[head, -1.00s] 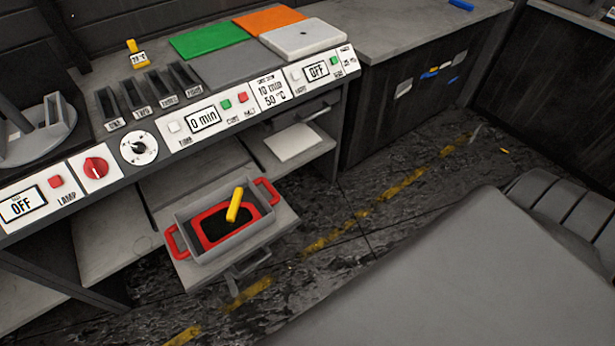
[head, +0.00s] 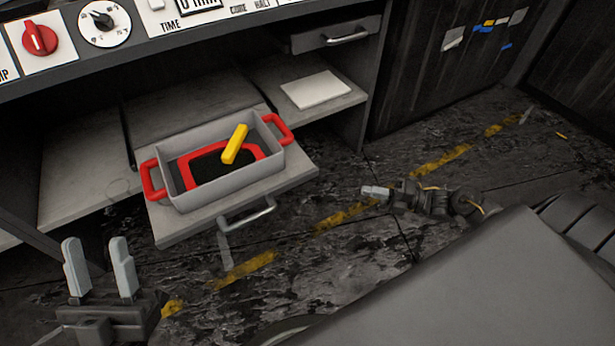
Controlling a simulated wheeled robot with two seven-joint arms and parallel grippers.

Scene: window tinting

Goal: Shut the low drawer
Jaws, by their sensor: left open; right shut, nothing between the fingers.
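The low drawer (head: 300,179) is pulled out from under the bench, with a metal bar handle (head: 247,214) on its front. A grey bin (head: 240,180) with red handles stands on it, holding a red-framed dark piece (head: 200,170) and a yellow bar (head: 236,144). My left gripper (head: 98,268) is open and empty at the lower left, to the left of and nearer than the drawer front. My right gripper (head: 375,192) is shut and empty, to the right of the drawer and apart from its handle.
An upper drawer with a handle (head: 346,37) is under the bench at the top. A white panel (head: 316,90) lies on the shelf to the right. Dark floor with a yellow dashed line (head: 345,214) is clear in front of the drawer.

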